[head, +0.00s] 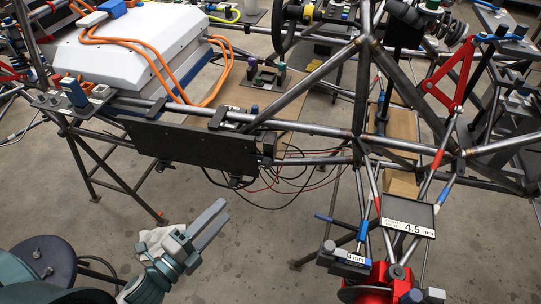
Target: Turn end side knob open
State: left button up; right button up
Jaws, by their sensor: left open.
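The tube chassis (330,160) runs across the view as a frame of dark grey tubes. I cannot tell for sure which part is the end side knob. Small blue-topped fittings (74,92) sit on the chassis at the left, and a blue-handled part labelled 4 mm (350,257) is at the lower right. My right gripper is out of view.
A white box with orange cables (150,45) rests on the chassis at the upper left. A black plate (190,148) hangs from the tubes, with loose thin wires (285,180) beside it. A red part (378,284) and a 4.5 mm tray (408,217) stand lower right. Bare floor (250,265) lies between.

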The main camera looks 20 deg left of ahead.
pick_arm(q)
jog(key=shift+s+d+r+m, duration=0.1)
jog(key=shift+d+r+m, duration=0.1)
jog(key=shift+r+m, duration=0.4)
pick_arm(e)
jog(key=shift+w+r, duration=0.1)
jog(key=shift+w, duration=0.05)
pick_arm(q)
jog(key=shift+r, duration=0.15)
jog(key=p, duration=0.2)
send_near(264, 167)
jog(key=p+x, duration=0.1)
jog(key=x, duration=0.6)
jog(key=shift+r+p, duration=0.2)
jog(key=shift+p, duration=0.15)
jog(key=shift+x, duration=0.85)
jog(key=shift+f, duration=0.1)
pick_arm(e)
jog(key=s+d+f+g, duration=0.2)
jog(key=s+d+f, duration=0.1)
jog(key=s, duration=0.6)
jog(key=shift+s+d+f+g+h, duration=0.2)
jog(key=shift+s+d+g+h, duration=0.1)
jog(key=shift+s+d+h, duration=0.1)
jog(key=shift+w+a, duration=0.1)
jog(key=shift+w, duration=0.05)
